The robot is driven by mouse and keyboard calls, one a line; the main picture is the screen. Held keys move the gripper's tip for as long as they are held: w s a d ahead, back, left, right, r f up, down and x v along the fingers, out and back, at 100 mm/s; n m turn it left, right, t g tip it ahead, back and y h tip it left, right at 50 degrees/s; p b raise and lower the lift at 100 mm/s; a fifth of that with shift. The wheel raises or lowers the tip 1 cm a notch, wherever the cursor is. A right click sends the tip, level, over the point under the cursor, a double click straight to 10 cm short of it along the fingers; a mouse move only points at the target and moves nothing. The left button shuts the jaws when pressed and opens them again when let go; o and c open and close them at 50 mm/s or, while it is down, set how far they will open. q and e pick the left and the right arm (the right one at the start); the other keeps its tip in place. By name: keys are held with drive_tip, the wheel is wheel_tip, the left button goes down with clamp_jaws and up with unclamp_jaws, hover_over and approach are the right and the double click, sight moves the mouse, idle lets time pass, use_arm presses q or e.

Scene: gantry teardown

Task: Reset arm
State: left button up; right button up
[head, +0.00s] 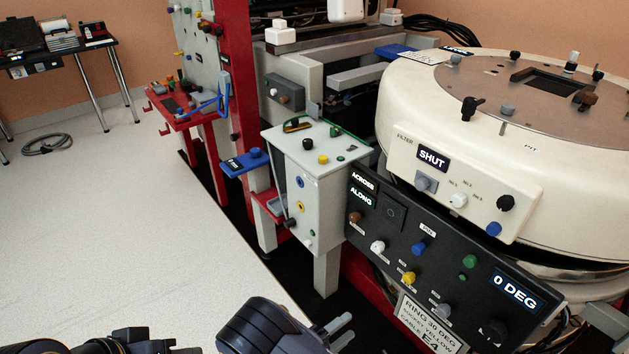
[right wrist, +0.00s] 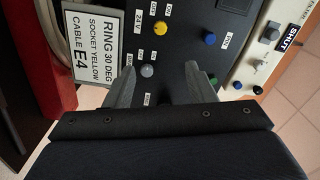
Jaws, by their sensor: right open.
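My right gripper (head: 347,329) is at the bottom middle of the head view, in front of the black control panel (head: 390,235). Its two fingers are apart and empty. In the right wrist view the fingers of the right gripper (right wrist: 160,72) stand either side of a grey knob (right wrist: 147,71), without visibly holding it. A yellow knob (right wrist: 160,28) and a blue knob (right wrist: 209,39) are beyond the fingertips. Dark parts of my left arm (head: 135,343) show at the bottom left; its jaws cannot be made out.
The panel's display (head: 515,290) reads 0 DEG. A label (head: 428,325) reads RING 30 DEG, SOCKET YELLOW, CABLE E4. The cream ring housing (head: 560,160) shows SHUT. A grey box (head: 318,175) stands left of the panel.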

drive_tip(key=s+d+r+m+g+y, duration=0.4)
drive_tip(key=d+r+m+g, duration=0.25)
drive_tip(key=m, duration=0.55)
drive_tip(key=s+d+r+m+g+y, duration=0.4)
drive_tip(key=r+m+g, duration=0.35)
drive_tip(key=m, duration=0.45)
drive_tip(key=s+d+r+m+t+y, duration=0.1)
drive_tip(key=s+r+m+t+y, duration=0.4)
drive_tip(key=m, duration=0.7)
drive_tip(key=s+d+r+m+t+y, duration=0.25)
drive_tip(key=s+r+m+y, duration=0.35)
drive_tip(key=m, duration=0.6)
use_arm(q)
wheel_tip(320, 180, up, 18)
drive_tip(key=p, duration=1.7)
drive_tip(key=shift+s+a+f+p, duration=0.2)
drive_tip(key=shift+a+p, duration=0.05)
drive_tip(key=shift+p, duration=0.05)
use_arm(e)
wheel_tip(320, 180, up, 19)
drive_tip(key=w+t+h, duration=0.1)
drive_tip(key=shift+a+f, duration=0.15)
drive_tip(key=shift+a, duration=0.2)
